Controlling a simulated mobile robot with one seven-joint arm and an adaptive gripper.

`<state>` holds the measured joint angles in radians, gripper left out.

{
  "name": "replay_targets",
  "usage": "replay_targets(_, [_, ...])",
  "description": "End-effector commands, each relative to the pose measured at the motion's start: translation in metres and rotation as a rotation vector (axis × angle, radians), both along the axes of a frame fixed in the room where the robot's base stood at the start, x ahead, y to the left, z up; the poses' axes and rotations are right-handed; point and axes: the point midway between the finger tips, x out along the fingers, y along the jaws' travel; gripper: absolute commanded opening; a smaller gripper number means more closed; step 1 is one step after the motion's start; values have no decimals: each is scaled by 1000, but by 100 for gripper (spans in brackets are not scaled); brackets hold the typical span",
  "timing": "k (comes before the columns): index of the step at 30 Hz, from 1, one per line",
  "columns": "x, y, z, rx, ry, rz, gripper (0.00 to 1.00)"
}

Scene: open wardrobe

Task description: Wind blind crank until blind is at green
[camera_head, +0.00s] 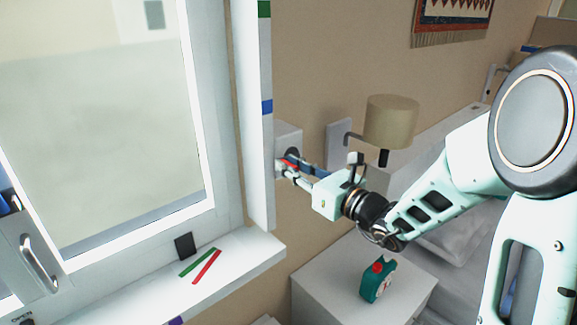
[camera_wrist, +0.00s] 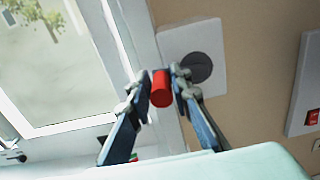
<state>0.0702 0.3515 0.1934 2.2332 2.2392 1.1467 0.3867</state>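The blind crank is a white wall box (camera_head: 288,135) with a dark round hub (camera_wrist: 197,67) and a red handle (camera_wrist: 161,90), just right of the window frame. My gripper (camera_head: 291,166) reaches it from the right. In the wrist view, its two blue fingers (camera_wrist: 159,78) lie close on both sides of the red handle, closed on it. The side strip of the window frame has a green mark (camera_head: 264,9) near the top and a blue mark (camera_head: 267,106) lower down. A pale, hazy surface fills the window pane (camera_head: 100,130); I cannot make out the blind's lower edge.
A wall lamp (camera_head: 391,122) hangs behind my gripper. A green bottle with a red cap (camera_head: 377,282) stands on a white cabinet (camera_head: 335,290) below my arm. A green strip (camera_head: 199,262) and a red strip (camera_head: 207,267) lie on the window sill (camera_head: 240,262).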

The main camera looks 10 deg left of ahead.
Motion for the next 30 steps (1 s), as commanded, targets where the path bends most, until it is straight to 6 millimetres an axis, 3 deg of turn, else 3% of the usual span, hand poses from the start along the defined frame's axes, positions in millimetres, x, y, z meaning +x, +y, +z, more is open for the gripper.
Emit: replay_targets(30, [12, -12, 16, -4, 2, -13, 19])
